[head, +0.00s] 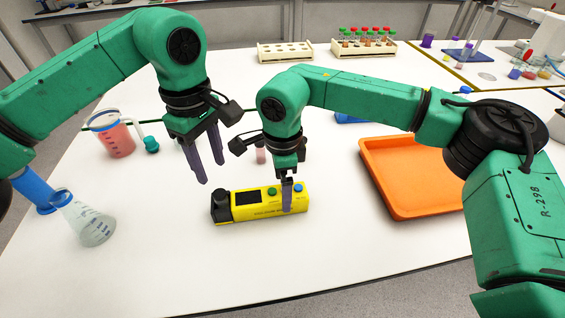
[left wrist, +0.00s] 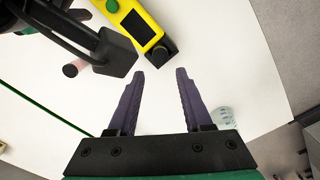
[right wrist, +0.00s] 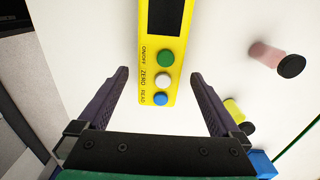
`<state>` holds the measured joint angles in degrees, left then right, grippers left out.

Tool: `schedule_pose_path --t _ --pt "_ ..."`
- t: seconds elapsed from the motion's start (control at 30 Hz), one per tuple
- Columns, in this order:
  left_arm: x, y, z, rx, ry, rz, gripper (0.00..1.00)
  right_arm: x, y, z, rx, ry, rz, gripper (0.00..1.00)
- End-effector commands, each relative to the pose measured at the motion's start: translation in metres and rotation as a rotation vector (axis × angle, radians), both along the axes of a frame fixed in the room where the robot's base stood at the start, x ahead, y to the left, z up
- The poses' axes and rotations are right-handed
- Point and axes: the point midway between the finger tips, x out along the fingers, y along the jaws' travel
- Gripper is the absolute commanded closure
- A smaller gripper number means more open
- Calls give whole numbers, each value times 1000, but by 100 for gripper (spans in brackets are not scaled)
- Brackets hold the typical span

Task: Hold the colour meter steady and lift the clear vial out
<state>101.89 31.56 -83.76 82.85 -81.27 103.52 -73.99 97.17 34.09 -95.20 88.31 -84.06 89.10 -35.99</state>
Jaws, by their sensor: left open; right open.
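The colour meter (head: 245,213) is a yellow box lying on the white table, with a dark screen, coloured buttons and a black block (left wrist: 160,53) at its left end. I cannot make out a clear vial in that block. My left gripper (head: 211,173) is open and empty, above and behind the meter's black end, apart from it. My right gripper (right wrist: 161,82) is open, its fingers on either side of the meter's button end (right wrist: 160,80); I cannot tell whether they touch it. A pink vial with a black cap (right wrist: 267,55) stands behind the meter.
An orange tray (head: 382,180) lies to the right. A beaker of red liquid (head: 115,140) and a conical flask (head: 92,225) stand at the left. Tube racks (head: 285,52) are at the back. The table in front of the meter is clear.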

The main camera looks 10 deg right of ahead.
Motion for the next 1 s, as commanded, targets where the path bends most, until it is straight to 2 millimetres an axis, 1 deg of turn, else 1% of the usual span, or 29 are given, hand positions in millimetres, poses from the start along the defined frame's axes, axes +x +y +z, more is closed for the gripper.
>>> schedule_pose_path --t 0.03,0.1,0.2,0.3,0.5,0.53,0.57,0.6,0.67,0.7,0.77,0.8,0.83,0.87,0.9,1.0 --pt "0 0 0 0 0 0 50 -1 0 -11 -1 3 0 0" --pt "0 0 0 0 0 0 50 -1 0 -25 0 2 0 0" --pt "0 0 0 0 0 0 50 0 0 -38 0 1 0 0" --pt "0 0 0 0 0 0 50 0 0 -44 1 -1 1 0" --pt "0 0 0 0 0 0 50 0 0 -44 1 -1 1 0" --pt "0 0 0 0 0 0 50 0 0 -44 1 -1 1 4" --pt "0 0 0 0 0 0 50 0 0 -44 1 -1 1 15" --pt "0 0 0 0 0 0 50 0 0 -44 1 -1 1 31" --pt "0 0 0 0 0 0 50 0 0 -44 1 -1 1 54" --pt "0 0 0 0 0 0 50 0 0 -44 1 -1 1 69" --pt "0 0 0 0 0 0 50 0 0 -44 1 -1 1 92" --pt "0 0 0 0 0 0 50 0 0 -44 1 -1 1 100" --pt "0 0 0 0 0 0 42 0 0 -44 1 -1 1 100" --pt "0 0 0 0 0 0 31 0 0 -44 2 -1 1 100" --pt "0 0 0 0 0 0 28 0 0 -44 2 -1 1 100" --pt "0 0 0 0 0 5 28 0 0 -44 2 -1 1 100"
